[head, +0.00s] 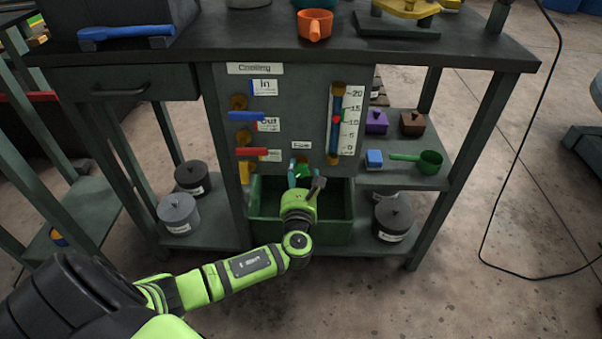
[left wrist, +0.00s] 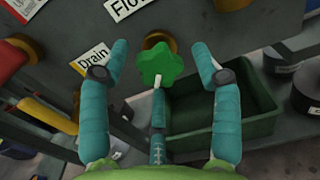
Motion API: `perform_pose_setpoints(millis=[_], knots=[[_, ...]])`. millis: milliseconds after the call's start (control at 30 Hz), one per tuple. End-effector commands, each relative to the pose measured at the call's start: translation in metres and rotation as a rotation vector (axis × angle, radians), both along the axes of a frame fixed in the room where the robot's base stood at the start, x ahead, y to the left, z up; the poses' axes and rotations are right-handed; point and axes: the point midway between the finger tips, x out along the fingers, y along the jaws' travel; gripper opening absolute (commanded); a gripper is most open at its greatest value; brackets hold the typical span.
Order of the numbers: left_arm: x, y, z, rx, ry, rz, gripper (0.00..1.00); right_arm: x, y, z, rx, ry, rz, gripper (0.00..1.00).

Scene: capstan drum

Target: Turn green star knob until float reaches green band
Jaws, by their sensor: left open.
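The green star knob (left wrist: 160,63) sits on the panel below the "Flow" label; in the head view only a little of it (head: 303,171) shows past my gripper. My left gripper (left wrist: 161,58) is open, its teal fingers on either side of the knob with visible gaps. The left gripper also shows in the head view (head: 302,175), in front of the lower panel. The gauge tube (head: 335,133) stands upright on the panel's right beside a white 0–20 scale (head: 351,118). A red float-like mark (head: 337,119) shows near 10. I cannot make out the green band clearly. My right gripper is out of view.
A green bin (head: 267,225) stands open below the knob. Blue (head: 247,116), red (head: 252,151) and yellow (head: 244,172) valve handles are on the panel's left. Shelves at right hold a green scoop (head: 430,161) and small boxes. Dark pots stand on the lower shelves.

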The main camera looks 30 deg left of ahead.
Motion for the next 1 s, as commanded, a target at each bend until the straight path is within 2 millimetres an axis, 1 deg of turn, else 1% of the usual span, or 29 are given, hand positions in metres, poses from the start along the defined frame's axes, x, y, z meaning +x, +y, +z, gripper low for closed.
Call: perform_pose_setpoints(millis=[33,133,433,467,500,567,600,767,867,1000], knots=[[0.0052,0.0032,-0.0009,0.001,-0.001,0.000,0.64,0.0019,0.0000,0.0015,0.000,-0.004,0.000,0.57],[0.0114,0.0068,-0.0004,-0.001,-0.001,0.000,0.64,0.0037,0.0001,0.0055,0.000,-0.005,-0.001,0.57],[0.0136,0.0082,-0.0001,-0.002,0.000,-0.001,0.64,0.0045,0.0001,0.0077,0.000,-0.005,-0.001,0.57],[0.0136,0.0082,0.0000,-0.002,0.000,-0.001,0.56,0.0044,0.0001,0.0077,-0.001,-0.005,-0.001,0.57],[0.0136,0.0081,-0.0001,-0.002,0.000,-0.001,0.40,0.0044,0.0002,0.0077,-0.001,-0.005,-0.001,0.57],[0.0136,0.0081,-0.0001,-0.002,0.000,-0.001,0.16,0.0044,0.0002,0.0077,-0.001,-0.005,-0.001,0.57],[0.0135,0.0081,-0.0002,-0.002,0.000,-0.001,0.08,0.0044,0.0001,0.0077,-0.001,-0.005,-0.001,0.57],[0.0133,0.0077,-0.0007,-0.006,0.000,-0.001,0.08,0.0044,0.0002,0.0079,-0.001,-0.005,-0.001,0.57],[0.0132,0.0072,-0.0002,-0.049,-0.025,-0.002,0.08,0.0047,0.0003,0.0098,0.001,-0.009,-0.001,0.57],[0.0134,0.0069,-0.0009,-0.121,-0.070,-0.002,0.07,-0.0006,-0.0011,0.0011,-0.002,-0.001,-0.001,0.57]])
